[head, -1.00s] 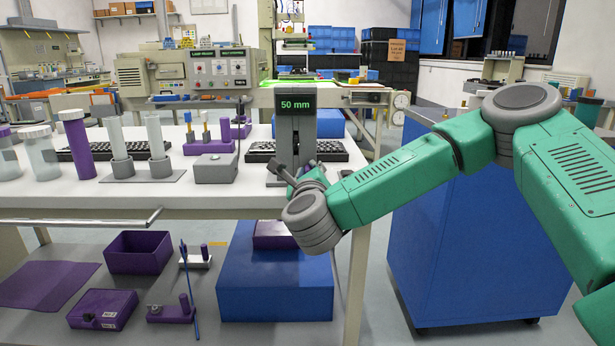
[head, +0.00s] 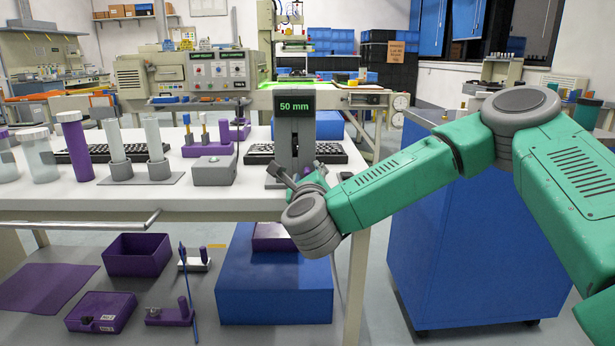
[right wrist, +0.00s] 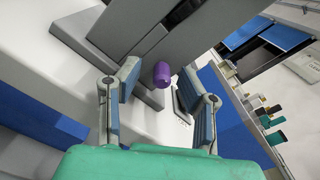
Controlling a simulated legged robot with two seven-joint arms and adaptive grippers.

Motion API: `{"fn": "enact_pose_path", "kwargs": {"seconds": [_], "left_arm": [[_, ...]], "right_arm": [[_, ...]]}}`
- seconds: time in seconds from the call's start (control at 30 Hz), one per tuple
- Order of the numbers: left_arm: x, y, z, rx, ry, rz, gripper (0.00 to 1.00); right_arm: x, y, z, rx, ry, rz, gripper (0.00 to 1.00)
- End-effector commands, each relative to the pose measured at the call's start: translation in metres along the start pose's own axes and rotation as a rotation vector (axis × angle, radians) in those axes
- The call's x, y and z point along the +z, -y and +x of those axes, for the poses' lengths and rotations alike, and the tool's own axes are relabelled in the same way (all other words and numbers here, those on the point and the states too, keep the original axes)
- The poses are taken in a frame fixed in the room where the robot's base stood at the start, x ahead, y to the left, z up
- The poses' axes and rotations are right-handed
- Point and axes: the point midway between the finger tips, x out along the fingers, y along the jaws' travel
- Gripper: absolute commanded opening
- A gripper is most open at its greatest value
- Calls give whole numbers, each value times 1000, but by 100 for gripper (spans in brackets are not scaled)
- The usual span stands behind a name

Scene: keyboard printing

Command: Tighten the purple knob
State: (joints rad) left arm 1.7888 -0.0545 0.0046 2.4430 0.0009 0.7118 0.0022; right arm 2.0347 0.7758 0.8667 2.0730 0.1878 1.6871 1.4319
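The purple knob (right wrist: 162,74) shows in the right wrist view as a small rounded cylinder on the side of a grey device. In the head view the device is an upright grey stand (head: 293,147) with a green "50 mm" display, at the table's right end. My right gripper (head: 294,180) is at the lower right of the stand and largely hides the knob there. In the right wrist view my right gripper (right wrist: 163,78) is open, with the knob ahead between its two blue-padded fingers. No contact with the knob is visible. My left gripper is not in view.
A black keyboard (head: 262,153) lies behind the stand. A grey box (head: 213,172) and two pale cylinders on a grey base (head: 140,178) are to its left. A blue cabinet (head: 470,240) stands right of the table. Purple bins and a blue box (head: 275,290) are below.

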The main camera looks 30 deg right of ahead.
Motion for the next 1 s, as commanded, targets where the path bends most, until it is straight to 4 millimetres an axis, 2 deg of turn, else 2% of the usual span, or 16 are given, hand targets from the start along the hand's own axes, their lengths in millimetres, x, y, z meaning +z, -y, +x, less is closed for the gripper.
{"fn": "enact_pose_path", "kwargs": {"seconds": [0.17, 0.5, 0.6, 0.8, 1.0], "left_arm": [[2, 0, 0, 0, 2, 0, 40], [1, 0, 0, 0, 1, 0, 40], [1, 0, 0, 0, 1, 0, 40], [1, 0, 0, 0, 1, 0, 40], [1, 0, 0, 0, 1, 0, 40]], "right_arm": [[1, -1, -19, 4, 2, 0, 34], [-1, -2, -92, 6, 0, 0, 34], [1, -3, -105, 8, 4, -1, 34], [-2, -1, -116, 3, -1, 0, 34], [-3, -1, -118, 1, -2, 0, 34]]}}
